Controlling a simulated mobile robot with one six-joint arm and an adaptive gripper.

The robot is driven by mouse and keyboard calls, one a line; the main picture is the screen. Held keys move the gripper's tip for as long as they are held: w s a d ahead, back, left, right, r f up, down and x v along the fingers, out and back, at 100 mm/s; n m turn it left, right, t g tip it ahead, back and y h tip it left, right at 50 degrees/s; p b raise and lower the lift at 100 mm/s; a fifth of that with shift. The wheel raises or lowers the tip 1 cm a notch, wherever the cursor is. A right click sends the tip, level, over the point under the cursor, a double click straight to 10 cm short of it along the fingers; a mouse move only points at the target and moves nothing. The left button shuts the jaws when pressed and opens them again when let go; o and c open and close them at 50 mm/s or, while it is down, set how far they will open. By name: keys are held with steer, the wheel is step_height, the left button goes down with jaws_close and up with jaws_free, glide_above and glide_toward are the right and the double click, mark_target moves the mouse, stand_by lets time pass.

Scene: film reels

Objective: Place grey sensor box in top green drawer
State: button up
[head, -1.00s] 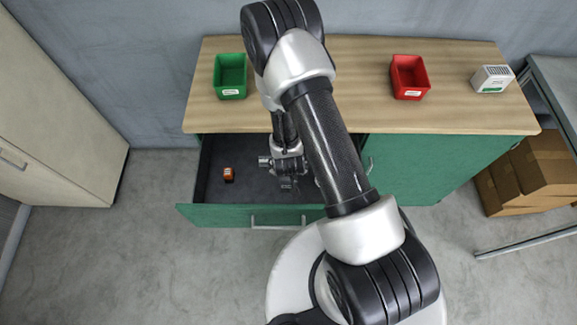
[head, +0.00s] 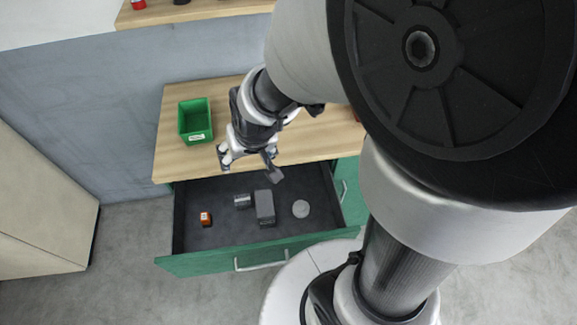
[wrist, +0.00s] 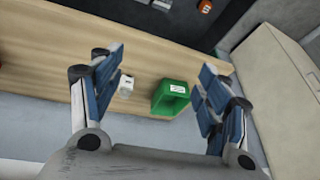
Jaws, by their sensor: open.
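A grey box (head: 264,205), which matches the grey sensor box, lies inside the open top green drawer (head: 205,259). It sits between a small metal cylinder (head: 242,201) and a round light-grey disc (head: 300,208). My gripper (head: 250,165) is open and empty, raised above the back edge of the drawer and the counter's front edge, apart from the grey box. In the wrist view my gripper's blue-padded fingers (wrist: 160,85) are spread wide with nothing held between them. The drawer shows only partly at the top of that view.
A small orange box (head: 205,218) lies at the drawer's left. A green bin (head: 195,120) stands on the wooden counter (head: 180,168). A small whitish item (wrist: 125,87) stands beside the bin. My arm hides the counter's right side. A pale cabinet (head: 35,200) stands at left.

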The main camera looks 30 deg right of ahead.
steer(key=s+d+r+n, duration=0.1)
steer(key=s+d+r, duration=0.1)
steer(key=s+r, duration=1.1)
steer(key=s, duration=0.3)
steer(key=shift+s+d+r+n+h, duration=0.2)
steer(key=shift+d+r+n+h, duration=0.05)
steer(key=shift+d+n+h, duration=0.05)
step_height(320, 180, down, 3)
steer(key=b, duration=0.3)
steer(key=shift+f, duration=0.15)
